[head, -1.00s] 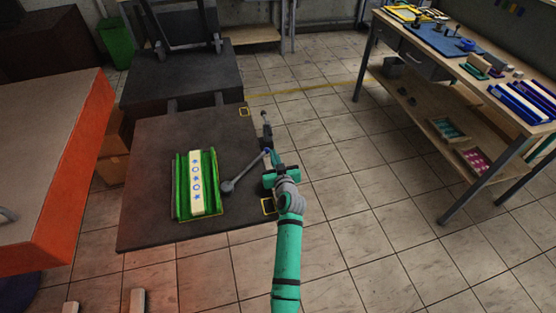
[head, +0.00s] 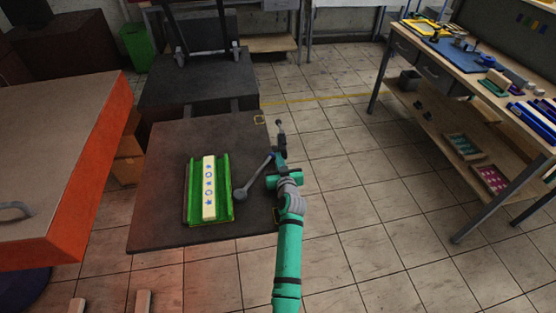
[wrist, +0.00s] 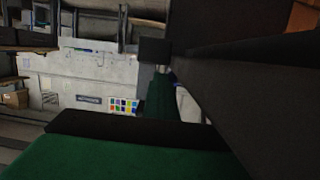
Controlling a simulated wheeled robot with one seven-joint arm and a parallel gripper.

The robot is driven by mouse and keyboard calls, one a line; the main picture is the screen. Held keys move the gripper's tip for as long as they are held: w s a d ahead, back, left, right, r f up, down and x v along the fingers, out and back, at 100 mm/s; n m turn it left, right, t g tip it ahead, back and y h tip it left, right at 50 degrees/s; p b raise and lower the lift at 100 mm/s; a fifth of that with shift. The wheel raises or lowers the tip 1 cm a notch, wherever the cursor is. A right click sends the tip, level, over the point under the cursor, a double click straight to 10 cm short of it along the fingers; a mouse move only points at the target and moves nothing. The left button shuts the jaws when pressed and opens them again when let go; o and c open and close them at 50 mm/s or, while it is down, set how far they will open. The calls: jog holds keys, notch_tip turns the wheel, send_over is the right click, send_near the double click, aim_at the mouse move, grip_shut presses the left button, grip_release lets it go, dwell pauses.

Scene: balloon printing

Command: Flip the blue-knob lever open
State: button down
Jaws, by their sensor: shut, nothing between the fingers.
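A grey lever (head: 257,178) with a round end lies slanted over the dark plate, right of the green tray (head: 228,205). Its round end (head: 240,195) looks grey; I cannot make out a blue knob in the head view. My gripper (head: 279,158) is shut and empty at the plate's right edge, close to the lever's upper end. Whether they touch is hidden. A dark upright part (head: 281,128) stands just beyond my gripper.
The tray holds a white strip with blue stars (head: 209,188). The dark plate (head: 170,145) has bare room behind the tray. An orange-sided table (head: 100,165) stands left, a workbench (head: 470,70) right. Tiled floor right of my arm is clear.

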jog(key=shift+a, duration=0.3)
jog(key=s+d+r, duration=0.2)
jog(key=s+d, duration=0.7)
jog(key=d, duration=0.1)
jog(key=shift+d+r, duration=0.35)
jog(key=shift+d, duration=0.1)
